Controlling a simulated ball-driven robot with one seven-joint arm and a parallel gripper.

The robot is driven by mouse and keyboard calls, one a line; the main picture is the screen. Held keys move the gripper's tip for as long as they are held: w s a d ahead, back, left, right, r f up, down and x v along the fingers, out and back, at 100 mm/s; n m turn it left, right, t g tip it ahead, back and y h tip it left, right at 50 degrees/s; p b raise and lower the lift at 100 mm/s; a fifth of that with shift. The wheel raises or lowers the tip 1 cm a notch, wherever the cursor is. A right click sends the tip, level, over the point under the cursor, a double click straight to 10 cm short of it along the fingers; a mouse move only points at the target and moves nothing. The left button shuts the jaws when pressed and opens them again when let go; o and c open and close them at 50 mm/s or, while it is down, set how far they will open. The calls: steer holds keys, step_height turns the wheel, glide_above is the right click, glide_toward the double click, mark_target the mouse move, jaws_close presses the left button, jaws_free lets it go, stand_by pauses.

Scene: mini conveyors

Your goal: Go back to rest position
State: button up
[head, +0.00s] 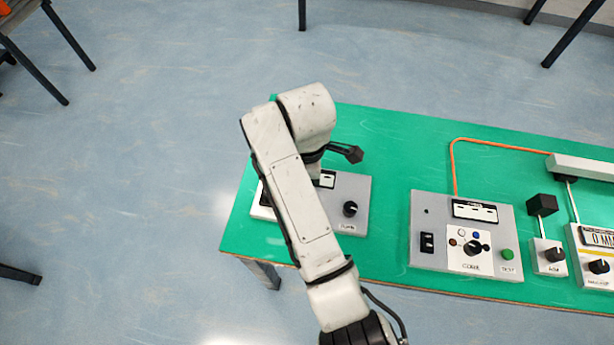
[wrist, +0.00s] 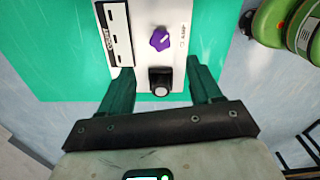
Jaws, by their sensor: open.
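My gripper (wrist: 163,84) is open in the wrist view. Its two dark green fingers stand apart on either side of a black knob with a pale face (wrist: 160,80). I see a gap on each side of the knob; the height of the fingertips above the panel is hard to tell. The knob sits on a white control panel (wrist: 178,14) with a purple knob (wrist: 160,39) and a label with dark slots. In the head view my arm reaches over a grey panel (head: 362,188) at the left end of the table, and it hides most of my gripper.
The green table (head: 393,125) also holds a larger panel (head: 425,206) with a green button, a small box with a black knob (head: 549,268) and a display unit (head: 598,237). An orange cable (head: 453,165) runs along the back.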

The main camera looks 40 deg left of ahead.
stand_by(0.3)
steer(key=s+d+f+m+y, duration=0.1)
steer(key=d+f+m, duration=0.3)
steer(key=d, duration=0.5)
steer(key=d+f+m, duration=0.2)
steer(key=d+m, duration=0.3)
steer(key=d, duration=0.5)
steer(key=s+d+f+m+y, duration=0.1)
steer(key=d+f+m, duration=0.3)
steer(key=d, duration=0.5)
steer(key=s+d+r+m+h, duration=0.1)
steer(key=s+d+r+m, duration=0.1)
steer(key=s+d+m, duration=0.5)
steer(key=s+d+r+m+t+h, duration=0.1)
steer(key=s+d+m, duration=0.5)
steer(key=d, duration=1)
steer(key=shift+s+r+m, duration=0.35)
steer(key=shift+s+m, duration=0.05)
steer(key=shift+s, duration=0.85)
